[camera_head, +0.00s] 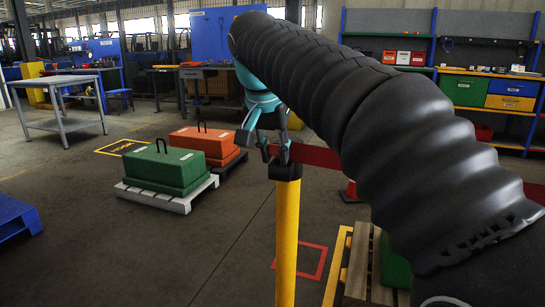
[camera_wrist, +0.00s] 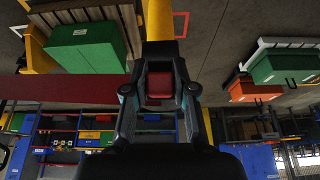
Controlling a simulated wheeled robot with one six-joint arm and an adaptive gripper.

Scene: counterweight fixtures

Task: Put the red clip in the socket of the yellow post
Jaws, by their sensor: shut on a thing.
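The yellow post (camera_head: 287,240) stands upright in the middle of the head view, with a dark cap (camera_head: 285,173) on top. In the wrist view, the post (camera_wrist: 160,20) runs up from the fingertips. My gripper (camera_head: 274,152) is at the post's top, just above the cap. In the wrist view, my gripper (camera_wrist: 160,85) is shut on the red clip (camera_wrist: 160,84). A red belt (camera_head: 318,156) runs right from the fingers; it also shows in the wrist view (camera_wrist: 65,88). The socket is hidden; I cannot tell whether the clip is in it.
A green weight (camera_head: 165,168) on a white pallet (camera_head: 168,198) and an orange weight (camera_head: 205,142) stand left of the post. A wooden pallet (camera_head: 357,270) with a green block (camera_head: 395,268) stands right. A metal table (camera_head: 62,82) is far left.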

